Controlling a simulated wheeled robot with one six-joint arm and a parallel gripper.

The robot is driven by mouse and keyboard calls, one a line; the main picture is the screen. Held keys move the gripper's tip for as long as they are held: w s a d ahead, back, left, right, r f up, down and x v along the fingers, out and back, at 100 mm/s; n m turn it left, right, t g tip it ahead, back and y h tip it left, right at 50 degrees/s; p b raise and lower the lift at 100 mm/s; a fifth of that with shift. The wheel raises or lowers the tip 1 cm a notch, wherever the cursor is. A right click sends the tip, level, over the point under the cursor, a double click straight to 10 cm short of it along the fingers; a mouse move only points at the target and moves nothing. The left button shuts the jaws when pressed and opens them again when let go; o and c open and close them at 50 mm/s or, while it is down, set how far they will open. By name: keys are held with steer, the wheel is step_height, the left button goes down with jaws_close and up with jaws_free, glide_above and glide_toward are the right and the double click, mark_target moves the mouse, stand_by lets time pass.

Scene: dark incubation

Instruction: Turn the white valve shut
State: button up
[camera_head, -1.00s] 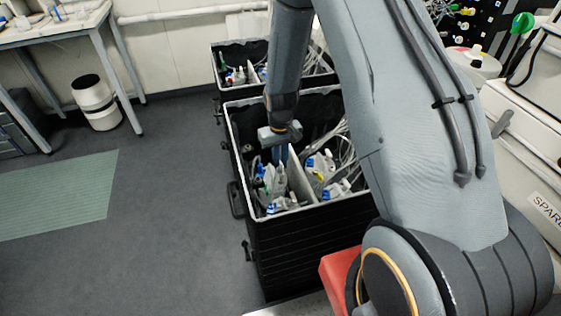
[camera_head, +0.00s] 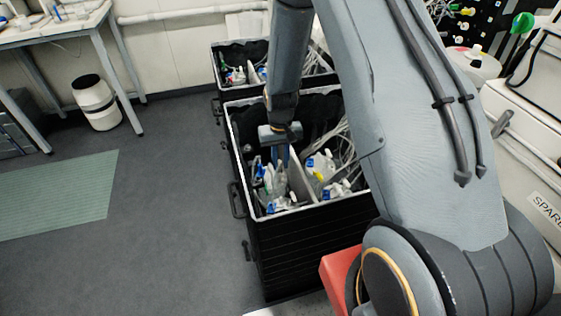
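My gripper (camera_head: 281,152) hangs at the end of my arm over the near black crate (camera_head: 305,240), pointing down at its left compartment. Its fingers are small and dark against the contents, so I cannot tell whether they are open or shut. I cannot make out a white valve for certain. The near crate holds clear and white plastic pieces with blue caps (camera_head: 274,180) in the left compartment. More white pieces with blue and yellow parts (camera_head: 322,167) and pale tubing lie in the right compartment. My arm hides part of the right side.
A second black crate (camera_head: 232,88) stands behind. A green mat (camera_head: 58,196) lies on the open floor. A white box marked "SPARE" (camera_head: 540,190) is at the right.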

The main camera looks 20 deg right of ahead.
mark_target(281, 163)
steer(key=shift+r+b, duration=0.6)
steer(key=shift+r, duration=3.3)
steer(key=shift+s+r, duration=0.1)
steer(key=shift+r, duration=0.05)
steer(key=s+r, duration=0.6)
steer(key=s, duration=0.4)
steer(key=s+r+n, duration=0.1)
steer(key=s+r, duration=0.6)
steer(key=s, duration=0.4)
steer(key=shift+r, duration=0.25)
